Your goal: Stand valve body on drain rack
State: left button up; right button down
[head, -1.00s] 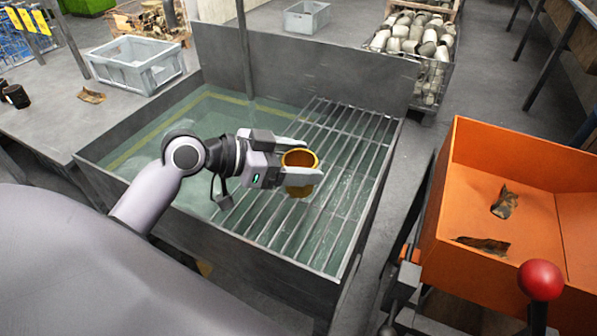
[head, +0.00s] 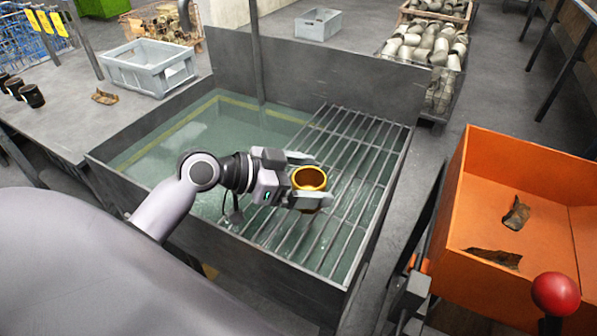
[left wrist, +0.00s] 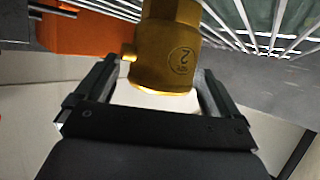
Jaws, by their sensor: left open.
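The brass valve body (head: 309,181) is upright over the bar rack (head: 345,217), its round open top facing up. Its lower end is hidden by a finger, so I cannot tell from the head view whether it touches the bars. My left gripper (head: 318,179) is open, with one finger on either side of the valve body. In the left wrist view the valve body (left wrist: 168,52) stands between the open fingers (left wrist: 160,88), with gaps showing beside it. A stamped "2" and a small side stub show on it. My right gripper is not in view.
The rack lies across the right part of a grey tank (head: 300,75) with greenish liquid. An orange bin (head: 510,160) and a red knob (head: 556,293) are at right. A grey crate (head: 150,70), a brown scrap and dark cups are on the left table.

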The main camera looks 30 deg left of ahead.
pick_arm(q)
jog(key=b+v, duration=0.1)
jog(key=v, duration=1.1)
jog(key=shift+r, duration=0.2)
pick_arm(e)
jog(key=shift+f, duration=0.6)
